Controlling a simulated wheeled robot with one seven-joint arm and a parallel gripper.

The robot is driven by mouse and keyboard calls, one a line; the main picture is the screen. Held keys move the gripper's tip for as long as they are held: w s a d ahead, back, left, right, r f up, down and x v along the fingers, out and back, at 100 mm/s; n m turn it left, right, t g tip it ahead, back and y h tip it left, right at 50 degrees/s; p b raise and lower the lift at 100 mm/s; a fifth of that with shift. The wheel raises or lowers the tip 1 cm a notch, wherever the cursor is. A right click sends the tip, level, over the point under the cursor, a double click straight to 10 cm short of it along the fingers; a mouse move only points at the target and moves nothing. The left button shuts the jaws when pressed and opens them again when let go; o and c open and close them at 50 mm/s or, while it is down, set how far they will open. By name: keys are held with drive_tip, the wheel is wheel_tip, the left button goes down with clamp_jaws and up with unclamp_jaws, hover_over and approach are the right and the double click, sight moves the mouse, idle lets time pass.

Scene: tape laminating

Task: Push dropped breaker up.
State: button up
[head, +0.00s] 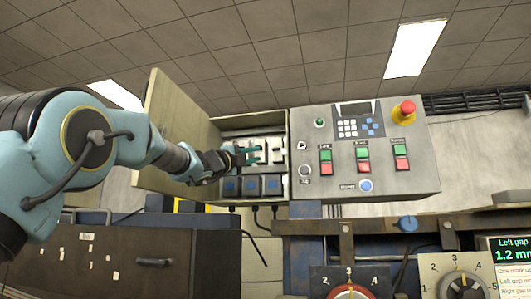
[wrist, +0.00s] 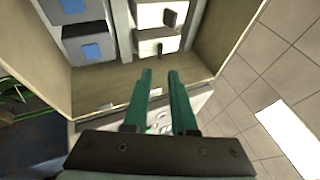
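The open breaker box (head: 284,122) holds a row of white breakers above a row of dark modules with blue faces. One white breaker (head: 278,157) shows right of my gripper. In the wrist view two white breakers show, one farther (wrist: 148,14) and one nearer (wrist: 146,48), each with a dark lever. Their levers do not sit alike, but I cannot tell which one is dropped. My gripper (head: 258,154) is in front of the white row and hides part of it. Its green fingers (wrist: 160,72) are apart with nothing between them, near the box's side wall.
The box door (head: 165,125) stands open on the left, beside my arm. Blue-faced modules (head: 272,186) sit below the breakers. A control panel (head: 428,172) with coloured buttons and a red emergency stop (head: 406,108) adjoins the box on the right. Cables hang below the box.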

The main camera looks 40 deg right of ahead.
sight(274, 150)
drive_tip(key=p+x, duration=0.6)
drive_tip(key=x, duration=0.2)
drive_tip(key=shift+d+r, duration=0.15)
drive_tip(key=shift+r, duration=0.1)
drive_tip(key=shift+w+d+r+p, duration=0.1)
drive_tip(key=shift+d+p, duration=0.45)
drive_tip(key=shift+d, duration=0.25)
drive_tip(key=shift+c, duration=0.2)
clamp_jaws()
